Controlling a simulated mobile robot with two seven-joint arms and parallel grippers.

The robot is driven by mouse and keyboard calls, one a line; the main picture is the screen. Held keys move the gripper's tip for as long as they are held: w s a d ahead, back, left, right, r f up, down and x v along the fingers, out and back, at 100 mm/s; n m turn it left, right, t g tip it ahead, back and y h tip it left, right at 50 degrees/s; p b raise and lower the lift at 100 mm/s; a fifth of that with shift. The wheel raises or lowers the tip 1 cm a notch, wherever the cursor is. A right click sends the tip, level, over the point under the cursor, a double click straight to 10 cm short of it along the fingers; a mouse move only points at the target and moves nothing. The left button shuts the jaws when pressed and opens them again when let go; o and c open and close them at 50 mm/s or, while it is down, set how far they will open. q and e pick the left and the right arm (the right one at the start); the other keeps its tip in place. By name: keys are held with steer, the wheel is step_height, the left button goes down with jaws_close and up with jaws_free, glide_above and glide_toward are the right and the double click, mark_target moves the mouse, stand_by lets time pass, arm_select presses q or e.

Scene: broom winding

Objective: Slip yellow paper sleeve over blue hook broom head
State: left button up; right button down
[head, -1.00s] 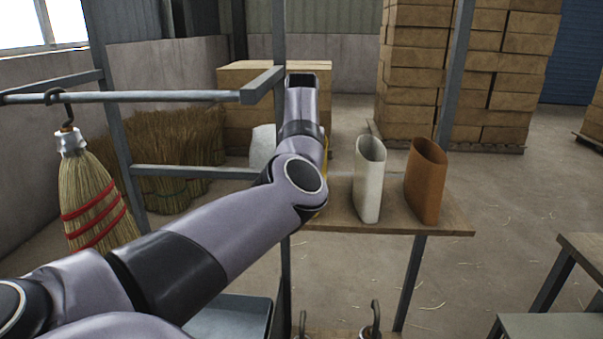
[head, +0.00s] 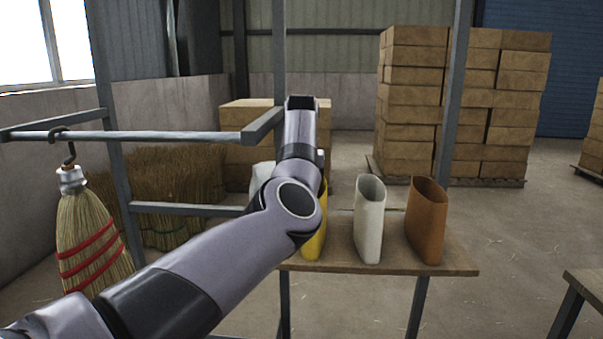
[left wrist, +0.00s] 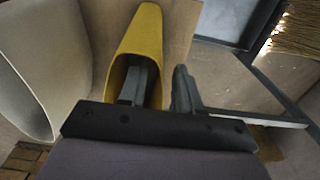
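The yellow paper sleeve (head: 314,243) stands on the wooden shelf, mostly hidden behind my left arm in the head view. In the left wrist view the yellow sleeve (left wrist: 142,32) shows its open mouth toward the camera. My left gripper (left wrist: 160,72) is at that mouth with its fingers apart. One finger is inside the opening and the other is outside, beside the right wall. The head view hides this gripper. A broom head (head: 92,235) with red bands hangs at the left from a dark hook (head: 67,150). No blue hook is visible. My right gripper is out of view.
A white sleeve (head: 369,222) and an orange-brown sleeve (head: 427,222) stand on the shelf (head: 400,268) right of the yellow one. A metal rail (head: 170,138) crosses at the left. Stacked boxes (head: 410,105) stand behind. Another table (head: 590,288) is at the lower right.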

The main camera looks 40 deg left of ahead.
arm_select(q)
step_height(320, 180, up, 8)
steer(key=shift+f, duration=0.1)
stand_by(0.5)
